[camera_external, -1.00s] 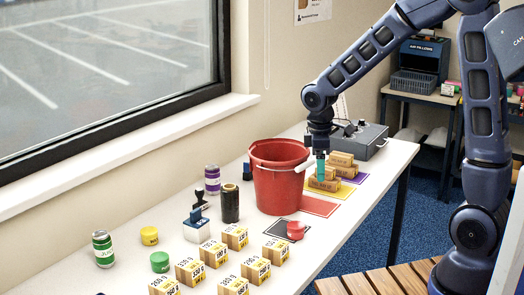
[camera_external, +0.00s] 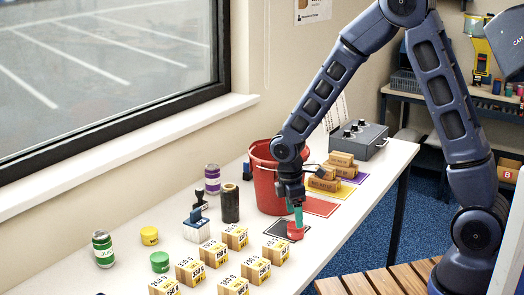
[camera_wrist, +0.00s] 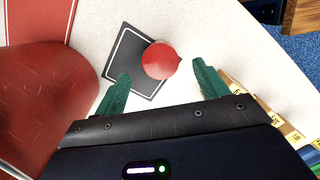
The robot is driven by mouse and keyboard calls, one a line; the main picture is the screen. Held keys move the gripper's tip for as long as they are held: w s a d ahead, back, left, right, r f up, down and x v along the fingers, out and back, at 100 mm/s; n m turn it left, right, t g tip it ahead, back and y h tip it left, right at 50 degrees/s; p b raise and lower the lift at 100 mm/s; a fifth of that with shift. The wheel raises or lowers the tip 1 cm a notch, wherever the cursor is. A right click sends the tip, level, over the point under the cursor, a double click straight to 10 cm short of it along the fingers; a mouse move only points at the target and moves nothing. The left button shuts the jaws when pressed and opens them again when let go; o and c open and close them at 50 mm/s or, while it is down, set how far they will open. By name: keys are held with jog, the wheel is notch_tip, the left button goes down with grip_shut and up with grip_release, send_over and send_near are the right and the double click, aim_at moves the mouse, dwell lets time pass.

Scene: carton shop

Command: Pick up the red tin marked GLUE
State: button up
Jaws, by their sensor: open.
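A small round red tin (camera_external: 294,232) sits on the black mat with a white outline (camera_external: 277,229), in front of the red bucket. In the wrist view the red tin (camera_wrist: 161,60) shows its plain top, at the right part of the black mat (camera_wrist: 128,48). No GLUE marking is readable from here. My gripper (camera_external: 298,213) points down with teal fingers, close above the tin. In the wrist view my gripper (camera_wrist: 162,85) is open and empty, its fingers apart to the left and right, with the tin ahead between their lines.
A red bucket (camera_external: 268,185) stands close behind the tin, at the left in the wrist view. Several numbered cartons (camera_external: 235,237) stand in front. Stacked boxes (camera_external: 325,182) lie beyond the bucket. A dark cylinder (camera_external: 230,203) and a stamp (camera_external: 196,226) stand to the left.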

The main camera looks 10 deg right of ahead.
aim_at(296, 230)
jog(key=shift+d+f, duration=0.2)
jog(key=shift+f, duration=1.15)
jog(key=shift+d+f, duration=0.15)
jog(key=shift+f, duration=1.15)
jog(key=c, duration=1.1)
jog(key=shift+r, duration=0.1)
